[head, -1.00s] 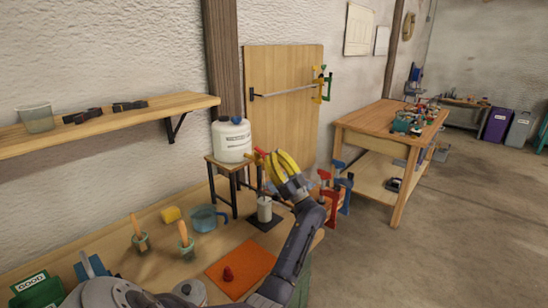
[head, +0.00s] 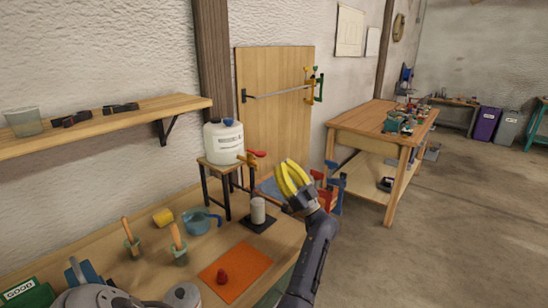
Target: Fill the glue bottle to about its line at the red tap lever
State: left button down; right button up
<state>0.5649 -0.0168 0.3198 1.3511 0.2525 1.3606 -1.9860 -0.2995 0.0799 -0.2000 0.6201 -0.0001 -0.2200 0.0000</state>
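The glue bottle (head: 258,211) stands upright and uncapped-looking on a dark square pad (head: 262,224), below the tap. Its line and fill level are too small to make out. The tap's red lever (head: 257,154) sticks out to the right of the white container (head: 223,145), which rests on a small wooden stand. My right gripper is not in view.
A red cone-shaped cap (head: 222,276) is on an orange mat (head: 236,272) at the bench front. A blue jug (head: 201,222), yellow block (head: 163,217) and two brushes in pots stand to the left. Red and blue clamps (head: 329,190) are behind my gripper.

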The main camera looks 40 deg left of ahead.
pick_arm(q)
jog(key=shift+v, duration=1.4)
jog(key=shift+d+t, duration=0.1)
jog(key=shift+t, duration=0.2)
